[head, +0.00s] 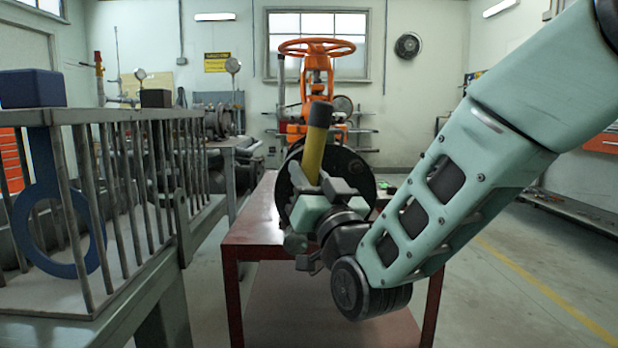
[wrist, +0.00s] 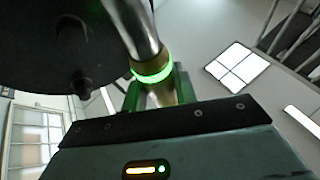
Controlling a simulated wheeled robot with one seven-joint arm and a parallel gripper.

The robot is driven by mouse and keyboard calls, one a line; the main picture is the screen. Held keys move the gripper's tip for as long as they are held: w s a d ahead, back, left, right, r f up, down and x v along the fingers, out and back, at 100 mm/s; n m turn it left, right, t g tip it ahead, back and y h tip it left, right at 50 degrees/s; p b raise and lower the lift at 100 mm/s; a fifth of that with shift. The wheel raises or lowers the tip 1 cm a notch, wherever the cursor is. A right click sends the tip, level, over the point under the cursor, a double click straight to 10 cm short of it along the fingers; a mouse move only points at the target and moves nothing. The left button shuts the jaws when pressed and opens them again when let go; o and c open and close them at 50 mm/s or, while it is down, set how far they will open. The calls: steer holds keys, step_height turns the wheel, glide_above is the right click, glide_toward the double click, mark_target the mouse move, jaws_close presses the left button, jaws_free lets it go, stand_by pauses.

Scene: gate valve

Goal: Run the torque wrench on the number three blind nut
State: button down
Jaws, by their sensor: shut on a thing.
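The orange gate valve (head: 317,70) stands on a red table (head: 262,235), its round black blind flange (head: 362,172) facing me. My gripper (head: 325,190) is in front of the flange, shut on the torque wrench (head: 312,155). The wrench has a yellow grip with a dark end and points up, slightly tilted. In the wrist view, the green fingers hold the wrench below its lit green ring (wrist: 152,73); its silver shaft runs up past the dark flange (wrist: 45,45). Dark nut-like knobs show on the flange. I cannot tell which is number three or whether the wrench touches one.
At left, a barred metal rack (head: 150,190) holds a blue ring-shaped plate (head: 22,225) with a blue block (head: 32,88) on top. A bench with gauges (head: 233,66) stands behind it. The floor (head: 530,270) at right is clear, with a yellow line.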

steer(key=shift+w+r, duration=0.1)
steer(key=shift+w, duration=0.15)
stand_by(0.3)
steer(key=shift+w+b, duration=0.4)
steer(key=shift+w, duration=1)
steer(key=shift+w+d+r+b, duration=0.15)
steer(key=shift+w+b, duration=0.35)
steer(key=shift+b, duration=0.55)
stand_by(1.8)
